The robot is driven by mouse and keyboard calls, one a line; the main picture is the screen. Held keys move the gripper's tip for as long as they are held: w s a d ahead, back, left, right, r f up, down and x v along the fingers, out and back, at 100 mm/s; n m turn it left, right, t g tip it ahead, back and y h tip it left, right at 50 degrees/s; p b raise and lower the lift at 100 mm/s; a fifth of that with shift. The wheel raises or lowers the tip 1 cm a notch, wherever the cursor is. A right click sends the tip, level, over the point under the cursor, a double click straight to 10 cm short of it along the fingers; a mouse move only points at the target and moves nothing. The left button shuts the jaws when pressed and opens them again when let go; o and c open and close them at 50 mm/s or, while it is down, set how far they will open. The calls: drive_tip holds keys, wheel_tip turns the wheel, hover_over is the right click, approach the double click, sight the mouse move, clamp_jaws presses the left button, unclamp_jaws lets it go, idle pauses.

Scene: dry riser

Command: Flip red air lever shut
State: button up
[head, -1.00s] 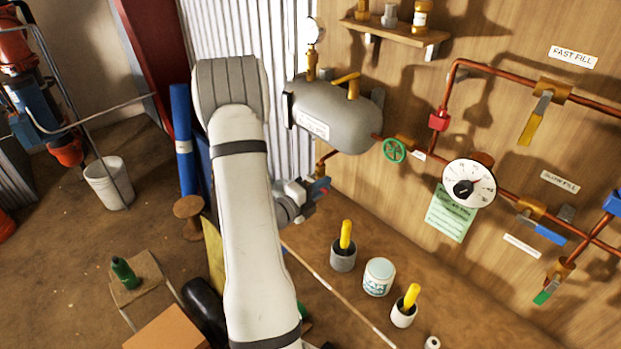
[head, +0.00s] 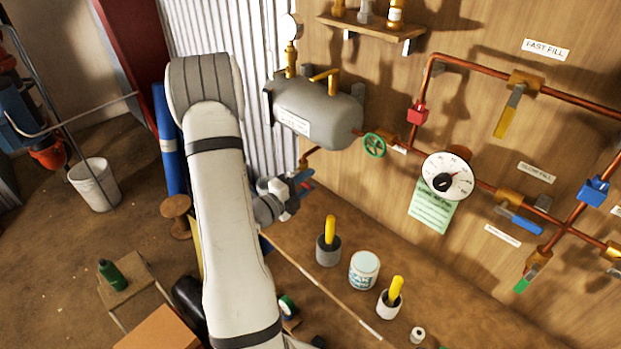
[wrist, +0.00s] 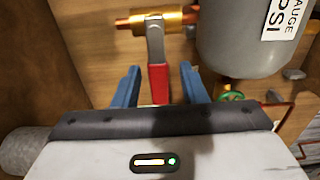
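The red air lever (wrist: 158,84) shows in the wrist view, with a grey metal arm running up to a brass valve (wrist: 165,18) on a copper pipe. The lever lies across the pipe's line in that view. My gripper (wrist: 160,84) is open, its blue fingers standing on either side of the red handle with a visible gap at each side. In the head view my gripper (head: 302,184) is below the grey tank (head: 318,110), with a little red showing at the fingers.
The tank is close to the right of the valve in the wrist view. A green handwheel (head: 374,145), a gauge (head: 448,176) and copper pipes are on the wooden wall. A bench below holds a white tub (head: 364,270) and yellow-handled tools in pots.

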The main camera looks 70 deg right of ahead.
drive_tip(key=b+v, duration=0.2)
drive_tip(key=v, duration=0.5)
drive_tip(key=shift+w+a, duration=0.15)
drive_tip(key=shift+a, duration=0.2)
drive_tip(key=shift+r, duration=0.1)
idle(0.3)
drive_tip(key=w+a+r+m+t+y+b, duration=0.1)
drive_tip(key=a+m+y, duration=0.4)
drive_tip(key=a+m, duration=0.5)
drive_tip(key=w+a+r+m+t+y+b, duration=0.1)
drive_tip(key=w+a+r+m+t+y, duration=0.3)
drive_tip(key=a+m, duration=0.7)
drive_tip(key=w+a+r+m+t+y+b, duration=0.2)
drive_tip(key=a+m+t+y, duration=0.3)
drive_tip(key=a+m, duration=0.5)
drive_tip(key=a+r+y, duration=0.1)
drive_tip(key=a+y, duration=0.1)
drive_tip(key=a, duration=0.7)
drive_tip(key=shift+w+m+y, duration=0.25)
drive_tip(key=shift+m+y, duration=0.05)
drive_tip(key=shift+m, duration=0.1)
